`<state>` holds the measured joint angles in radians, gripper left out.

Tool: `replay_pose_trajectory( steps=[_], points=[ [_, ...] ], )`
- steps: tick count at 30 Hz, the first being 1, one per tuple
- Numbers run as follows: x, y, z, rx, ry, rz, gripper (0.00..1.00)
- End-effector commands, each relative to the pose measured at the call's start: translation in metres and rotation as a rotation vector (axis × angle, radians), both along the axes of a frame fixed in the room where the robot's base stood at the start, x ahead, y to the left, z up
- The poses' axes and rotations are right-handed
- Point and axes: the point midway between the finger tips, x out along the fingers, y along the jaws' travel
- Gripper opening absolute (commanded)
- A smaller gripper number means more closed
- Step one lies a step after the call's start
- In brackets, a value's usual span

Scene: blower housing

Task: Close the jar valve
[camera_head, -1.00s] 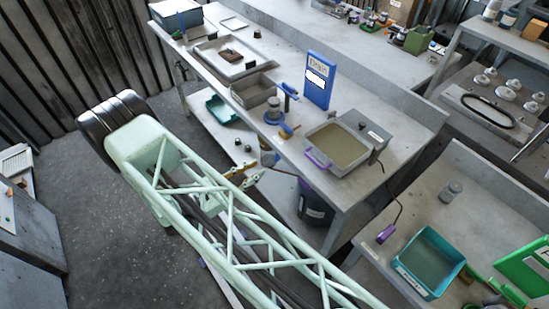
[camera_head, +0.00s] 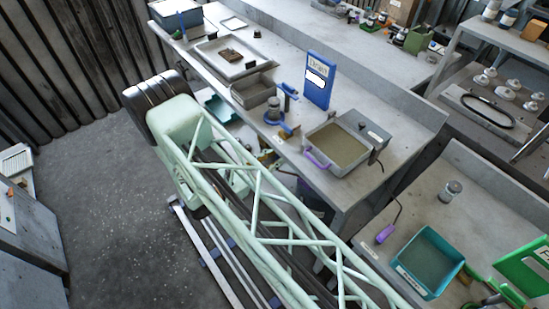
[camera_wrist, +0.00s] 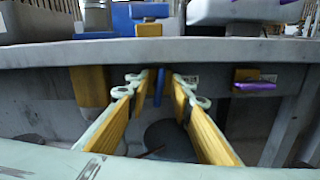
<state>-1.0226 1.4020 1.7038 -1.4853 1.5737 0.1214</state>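A small grey jar (camera_head: 273,110) stands near the front edge of the workbench, with blue parts (camera_head: 285,130) beside its base. I cannot tell its valve's position. The jar's lower part (camera_wrist: 97,16) shows at the top left of the wrist view, with a blue piece and yellow block (camera_wrist: 148,27) to its right. My gripper (camera_wrist: 158,84) has two yellow-sided fingers, open, with nothing held between them. It faces the bench's front edge from below the top, apart from the jar. In the head view, my arm largely hides it.
The workbench edge (camera_wrist: 215,52) crosses the wrist view above my fingers. A grey bin (camera_head: 253,90) stands left. Open floor (camera_head: 110,215) lies left of my arm.

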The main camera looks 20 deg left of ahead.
Motion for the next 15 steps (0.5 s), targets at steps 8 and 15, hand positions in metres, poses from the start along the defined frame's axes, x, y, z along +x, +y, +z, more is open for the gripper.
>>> replay_pose_trajectory(
  steps=[8,15],
  points=[
    [0.0012,-0.001,0.0,0.0,0.0,0.0,0.21],
    [0.0012,-0.001,0.0,0.0,0.0,0.0,0.07]
  ],
)
